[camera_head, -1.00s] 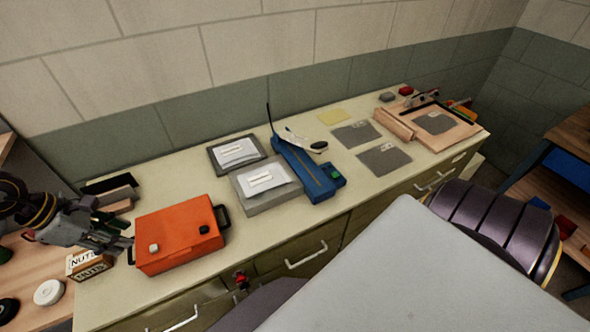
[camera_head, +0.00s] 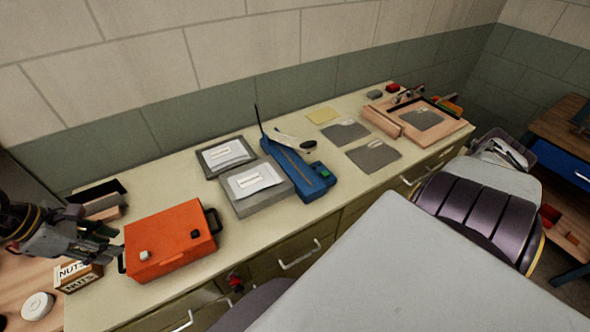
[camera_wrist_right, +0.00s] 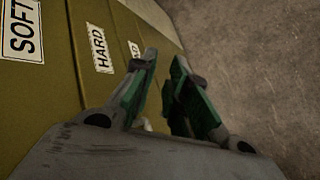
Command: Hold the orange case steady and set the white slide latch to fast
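The orange case (camera_head: 172,262) lies on the counter at the left, with a black handle at each end. A white latch knob (camera_head: 144,255) sits on its top near the left front, and a black knob (camera_head: 195,234) sits further right. My left gripper (camera_head: 115,242) is at the case's left end, its fingertips close to the handle there; whether they grip it is too small to tell. My right gripper (camera_wrist_right: 166,58) has its fingers apart with nothing held between the tips. It is away from the case, in front of drawer fronts labelled SOFT and HARD.
A nuts box (camera_head: 78,275) stands by the case's front left. Grey trays (camera_head: 262,204), a blue tool (camera_head: 308,181) and dark sheets (camera_head: 378,158) lie to the right. A wooden board (camera_head: 447,130) is at the far right.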

